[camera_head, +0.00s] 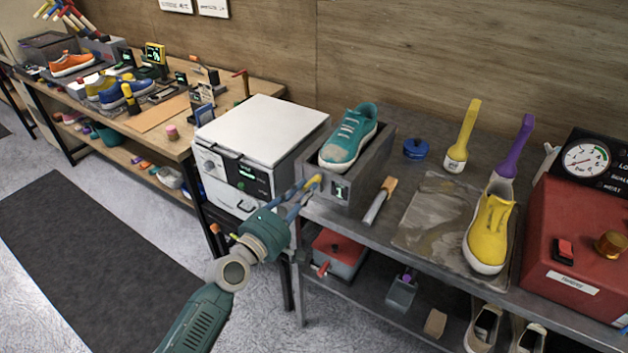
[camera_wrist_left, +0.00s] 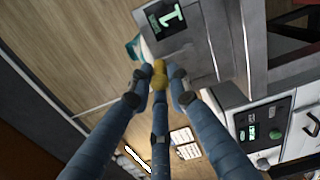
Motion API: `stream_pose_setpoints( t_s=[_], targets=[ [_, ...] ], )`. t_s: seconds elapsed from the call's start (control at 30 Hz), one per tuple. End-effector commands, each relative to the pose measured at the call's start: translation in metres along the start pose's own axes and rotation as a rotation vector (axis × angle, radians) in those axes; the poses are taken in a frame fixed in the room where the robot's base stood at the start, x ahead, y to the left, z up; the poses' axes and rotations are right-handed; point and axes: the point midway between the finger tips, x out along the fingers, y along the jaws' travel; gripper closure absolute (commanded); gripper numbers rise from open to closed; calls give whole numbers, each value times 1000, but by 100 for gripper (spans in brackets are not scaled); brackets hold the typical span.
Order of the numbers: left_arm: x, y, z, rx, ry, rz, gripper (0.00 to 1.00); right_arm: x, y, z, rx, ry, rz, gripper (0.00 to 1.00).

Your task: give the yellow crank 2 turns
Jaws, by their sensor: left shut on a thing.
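The yellow crank (camera_head: 315,182) is at the front of a grey box (camera_head: 374,165); only its yellow knob shows clearly. The box's front display (camera_head: 339,192) reads 1, and it also shows in the left wrist view (camera_wrist_left: 171,17). A teal sneaker (camera_head: 350,137) sits on the box. My left gripper (camera_head: 309,187) reaches in from the lower left and is shut on the crank's knob. In the left wrist view the blue fingers close around the yellow knob (camera_wrist_left: 160,75). The fingers hide part of the crank. My right gripper is not in view.
A white machine (camera_head: 258,130) stands close left of the box. A brush (camera_head: 379,201) lies just right of it. A stained mat (camera_head: 432,218), a yellow shoe (camera_head: 490,231) and a red gauge unit (camera_head: 575,235) are further right. Open floor lies at the lower left.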

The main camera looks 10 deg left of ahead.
Motion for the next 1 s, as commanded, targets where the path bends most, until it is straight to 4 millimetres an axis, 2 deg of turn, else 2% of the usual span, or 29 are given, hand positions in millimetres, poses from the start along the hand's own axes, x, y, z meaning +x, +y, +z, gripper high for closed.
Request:
stream_pose_setpoints(
  t_s=[0.07, 0.1, 0.17, 0.53, 1.0],
  targets=[
    [-1, -7, 1, -2, -3, -12, 91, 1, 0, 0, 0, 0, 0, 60],
    [-1, -7, 1, -2, -3, -12, 77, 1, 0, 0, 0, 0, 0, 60],
    [-1, -6, 0, -1, -3, -11, 66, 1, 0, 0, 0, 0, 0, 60],
    [-4, -2, -1, 0, 1, -4, 66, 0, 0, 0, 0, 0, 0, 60],
    [-41, -2, -1, 0, 1, -3, 66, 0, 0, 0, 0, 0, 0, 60]
  ],
)
